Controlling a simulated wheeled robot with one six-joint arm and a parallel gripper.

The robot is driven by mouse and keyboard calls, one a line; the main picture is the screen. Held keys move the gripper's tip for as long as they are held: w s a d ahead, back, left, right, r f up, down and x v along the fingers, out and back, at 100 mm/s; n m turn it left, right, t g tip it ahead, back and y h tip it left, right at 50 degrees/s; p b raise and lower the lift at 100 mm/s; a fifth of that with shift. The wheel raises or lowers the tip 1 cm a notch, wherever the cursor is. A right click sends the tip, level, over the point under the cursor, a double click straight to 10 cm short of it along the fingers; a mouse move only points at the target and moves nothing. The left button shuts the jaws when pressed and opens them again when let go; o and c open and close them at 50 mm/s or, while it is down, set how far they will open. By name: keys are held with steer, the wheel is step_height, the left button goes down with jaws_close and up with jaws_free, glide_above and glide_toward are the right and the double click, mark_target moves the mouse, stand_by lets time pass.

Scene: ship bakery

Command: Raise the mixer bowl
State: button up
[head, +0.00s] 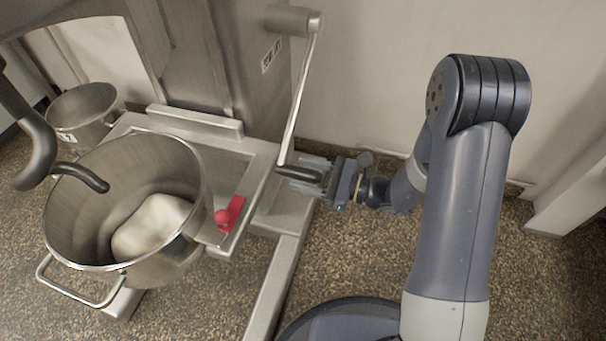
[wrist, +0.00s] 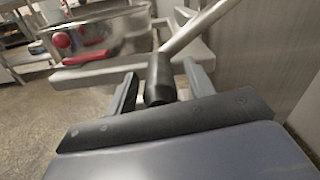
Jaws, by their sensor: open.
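The steel mixer bowl (head: 70,220) sits at the left in the head view, with pale dough (head: 150,226) inside and a wire handle (head: 75,290) on its front. A dark dough hook (head: 35,150) hangs over its rim. A crank lever (head: 301,95) slopes down from a hub (head: 290,19) on the mixer's side to a dark grip (head: 298,173). My gripper (head: 305,175) is at that grip. In the wrist view, the dark grip (wrist: 159,80) stands between the two open fingers of my gripper (wrist: 158,92). Whether a finger touches it, I cannot tell.
A red knob on a red plate (head: 230,214) is on the bowl carrier (head: 250,165), right of the bowl. Another steel pot (head: 83,103) stands behind. A pale wall (head: 390,70) is behind the lever. Speckled floor (head: 345,260) lies open in front.

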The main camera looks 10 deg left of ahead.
steer(key=shift+a, duration=0.5)
jaws_close()
stand_by(0.3)
